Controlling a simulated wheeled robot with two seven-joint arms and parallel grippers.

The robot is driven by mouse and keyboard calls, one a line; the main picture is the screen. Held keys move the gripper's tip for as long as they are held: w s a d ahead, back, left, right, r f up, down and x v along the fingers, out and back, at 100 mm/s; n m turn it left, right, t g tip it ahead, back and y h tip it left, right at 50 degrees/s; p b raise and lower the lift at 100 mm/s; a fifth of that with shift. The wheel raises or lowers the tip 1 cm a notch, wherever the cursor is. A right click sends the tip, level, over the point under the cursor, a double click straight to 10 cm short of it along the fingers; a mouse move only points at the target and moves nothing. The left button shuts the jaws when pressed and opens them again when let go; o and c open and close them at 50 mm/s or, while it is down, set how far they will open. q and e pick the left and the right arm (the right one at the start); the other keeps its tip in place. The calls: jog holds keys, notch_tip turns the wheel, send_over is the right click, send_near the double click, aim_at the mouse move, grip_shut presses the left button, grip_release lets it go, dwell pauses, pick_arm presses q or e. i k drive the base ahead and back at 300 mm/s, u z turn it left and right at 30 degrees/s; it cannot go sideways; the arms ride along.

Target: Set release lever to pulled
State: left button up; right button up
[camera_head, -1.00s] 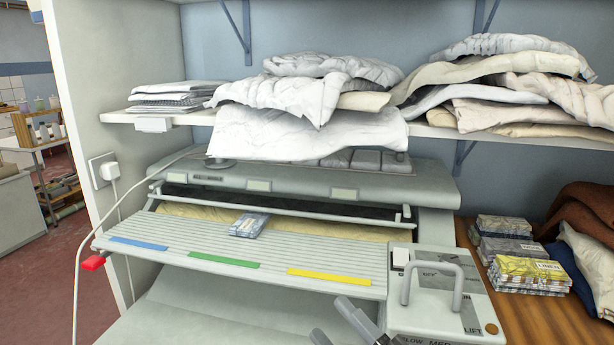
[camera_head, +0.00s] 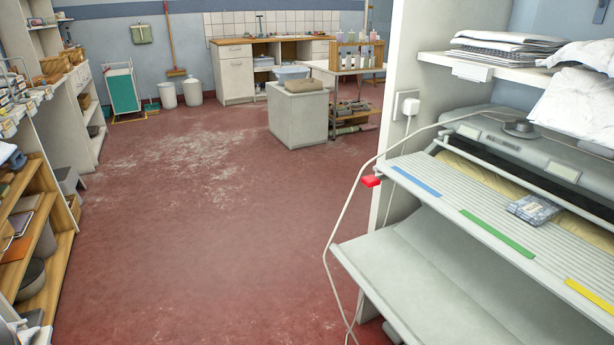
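A small red lever tab (camera_head: 371,181) sticks out at the left end of the rotary ironer (camera_head: 470,205). I cannot tell from this view whether it is pulled. The ironer's slatted feed board carries blue, green and yellow strips, and a small patterned packet (camera_head: 535,210) lies on it. A pale lower tray (camera_head: 440,265) slopes beneath the board. Neither of my grippers is in view.
The red floor (camera_head: 200,220) is open in the middle. Wooden shelves (camera_head: 50,250) line the left. A grey-white block (camera_head: 297,115) and a trolley stand farther back.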

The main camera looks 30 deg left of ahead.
aim_at(370, 182)
jog(key=u, duration=0.4)
jog(key=i, duration=0.85)
jog(key=z, duration=0.75)
